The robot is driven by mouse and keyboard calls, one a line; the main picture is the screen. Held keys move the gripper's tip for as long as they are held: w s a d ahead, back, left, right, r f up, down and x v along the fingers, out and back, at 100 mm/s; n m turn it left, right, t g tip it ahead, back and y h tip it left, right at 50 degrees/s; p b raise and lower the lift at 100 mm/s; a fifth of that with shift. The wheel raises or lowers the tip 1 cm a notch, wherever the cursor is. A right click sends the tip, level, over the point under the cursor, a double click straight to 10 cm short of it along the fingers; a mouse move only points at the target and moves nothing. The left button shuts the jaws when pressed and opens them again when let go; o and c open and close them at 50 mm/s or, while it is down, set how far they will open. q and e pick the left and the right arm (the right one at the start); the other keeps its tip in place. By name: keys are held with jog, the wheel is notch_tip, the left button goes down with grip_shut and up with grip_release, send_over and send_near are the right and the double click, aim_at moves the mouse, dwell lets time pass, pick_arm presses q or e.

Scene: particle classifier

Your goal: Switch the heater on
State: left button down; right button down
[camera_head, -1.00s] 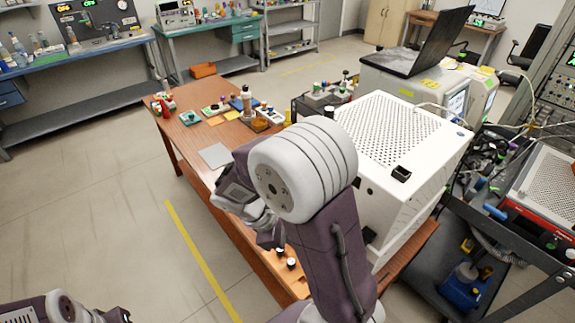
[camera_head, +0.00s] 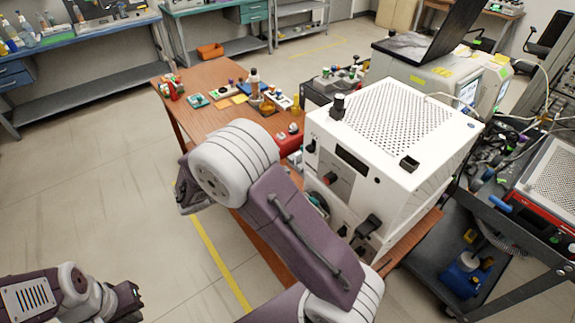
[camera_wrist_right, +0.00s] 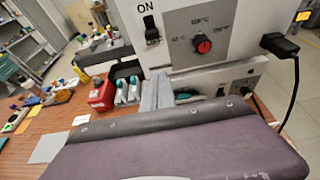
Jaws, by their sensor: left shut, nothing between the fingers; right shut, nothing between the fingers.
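The heater is a white box with a perforated top (camera_head: 398,118) at the right of the head view. Its front panel carries a red knob (camera_wrist_right: 202,44), also seen in the head view (camera_head: 330,179). Left of the knob is a black switch (camera_wrist_right: 152,30) under the word ON; I cannot tell its position. My right arm crosses in front of the heater's lower front. In the right wrist view my right gripper (camera_wrist_right: 157,92) shows as grey fingers, shut and empty, below the switch. My left gripper (camera_head: 128,299) is shut and empty at the lower left, far from the heater.
The heater stands on a wooden table (camera_head: 200,76) with bottles and small items at its far end. A red box (camera_wrist_right: 101,95) lies beside the heater. A black plug and cable (camera_wrist_right: 281,45) stick out right of the knob. Open floor lies to the left.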

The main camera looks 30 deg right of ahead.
aim_at(310, 149)
jog(key=x, duration=0.7)
jog(key=shift+d+f, duration=0.15)
jog(key=shift+d, duration=0.25)
notch_tip(310, 149, up, 3)
jog(key=shift+d+r+p, duration=0.15)
jog(key=shift+p, duration=0.7)
jog(key=shift+r, duration=0.3)
